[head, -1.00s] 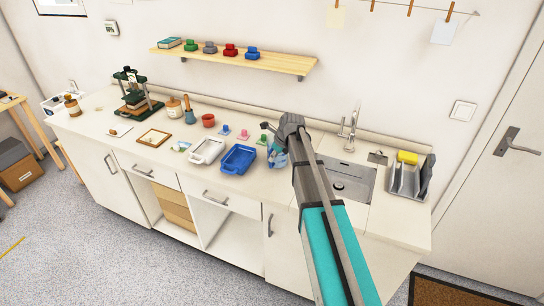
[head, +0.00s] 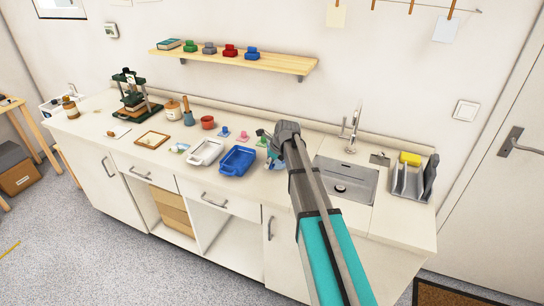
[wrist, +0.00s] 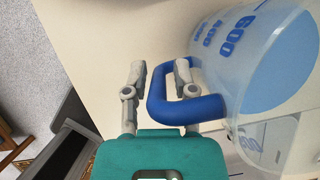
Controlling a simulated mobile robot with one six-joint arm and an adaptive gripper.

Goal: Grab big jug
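A large clear jug (wrist: 285,55) with blue measuring marks and a blue handle (wrist: 157,98) fills the right of the wrist view. My gripper (wrist: 160,78) is open, its two grey fingertips apart with the handle's outer bar between them. The right finger reaches into the handle's opening, and I see a gap beside the left finger. In the head view my gripper (head: 268,139) is over the counter left of the sink, and the jug is mostly hidden behind it.
A second clear piece with blue print (wrist: 265,140) shows below the jug; I cannot tell if it is separate. A blue tray (head: 238,160) and a white tray (head: 206,152) lie left of my gripper. The sink (head: 345,180) is to the right.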

